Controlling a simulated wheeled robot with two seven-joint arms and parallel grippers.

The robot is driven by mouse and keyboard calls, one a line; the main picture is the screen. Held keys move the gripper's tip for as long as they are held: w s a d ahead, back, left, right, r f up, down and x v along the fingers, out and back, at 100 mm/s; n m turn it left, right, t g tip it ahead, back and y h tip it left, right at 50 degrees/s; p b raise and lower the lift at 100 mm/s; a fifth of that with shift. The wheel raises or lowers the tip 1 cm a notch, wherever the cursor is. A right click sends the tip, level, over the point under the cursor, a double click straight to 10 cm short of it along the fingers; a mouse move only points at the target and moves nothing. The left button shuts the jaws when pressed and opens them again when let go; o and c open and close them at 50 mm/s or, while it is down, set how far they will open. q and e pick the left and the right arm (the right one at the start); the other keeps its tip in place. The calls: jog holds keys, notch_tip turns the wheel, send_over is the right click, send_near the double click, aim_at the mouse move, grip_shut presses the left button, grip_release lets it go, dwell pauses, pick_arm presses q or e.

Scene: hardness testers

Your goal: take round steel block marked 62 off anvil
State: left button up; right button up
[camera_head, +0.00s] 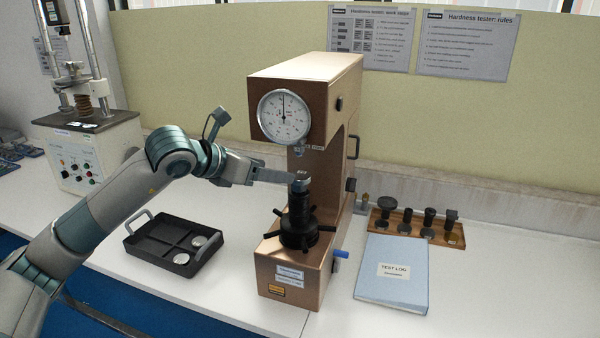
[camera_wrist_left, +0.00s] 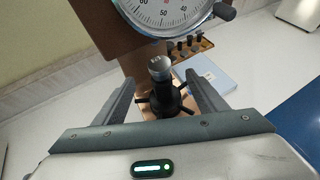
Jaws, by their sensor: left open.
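The round steel block (camera_head: 301,185) sits on top of the black anvil post (camera_head: 299,215) of the brown hardness tester (camera_head: 310,105). It also shows in the left wrist view (camera_wrist_left: 159,70), with a mark on its top too small to read surely. My left gripper (camera_head: 285,178) reaches in from the left at the block's height. In the left wrist view its two fingers (camera_wrist_left: 160,88) are apart, with the block between and slightly beyond them; I cannot tell of any contact. My right gripper is not in view.
A black tray (camera_head: 150,257) with two round discs stands left of the tester. A blue test log binder (camera_head: 392,270) and a wooden rack (camera_head: 395,228) of black fittings are at right. The dial (camera_head: 284,116) overhangs the anvil. Another tester (camera_head: 88,150) stands at far left.

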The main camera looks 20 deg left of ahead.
aim_at(300, 175)
pick_arm(q)
jog(key=p+x, duration=0.1)
jog(key=x, duration=0.3)
jog(key=shift+w+d+f, duration=0.15)
jog(key=shift+w+f, duration=0.05)
jog(key=shift+w, duration=0.1)
jog(key=shift+p, duration=0.3)
jog(key=p+x, duration=0.3)
jog(key=x, duration=0.1)
jog(key=shift+w, duration=0.2)
jog(key=shift+w+d+f+p, duration=0.15)
jog(key=shift+w+f+p, duration=0.15)
jog(key=shift+w, duration=0.05)
